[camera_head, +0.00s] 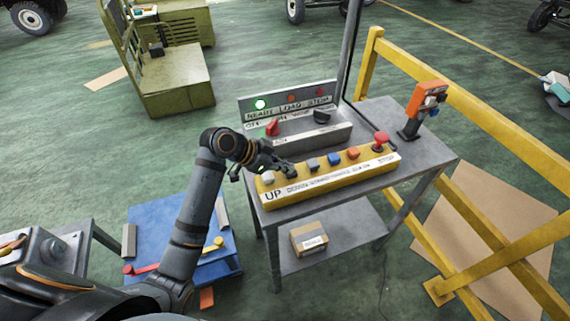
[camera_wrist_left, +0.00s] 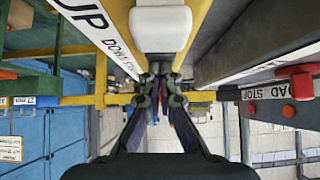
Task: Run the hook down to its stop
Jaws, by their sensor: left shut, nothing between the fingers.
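The yellow control box (camera_head: 330,183) stands on the grey table, with UP, DOWN and STOP lettered on its front strip. Its white button (camera_head: 268,178) is at the UP end; a white button (camera_wrist_left: 160,28) is also large in the left wrist view. My left gripper (camera_head: 288,170) is shut and empty, low over the box just right of the white button, near the DOWN lettering. Its fingertips (camera_wrist_left: 158,72) hide what lies under them, and I cannot tell whether they touch a button. The hook is not in view. My right gripper is not in view.
An orange device (camera_head: 428,95) stands right; a yellow railing (camera_head: 480,110) is beyond.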

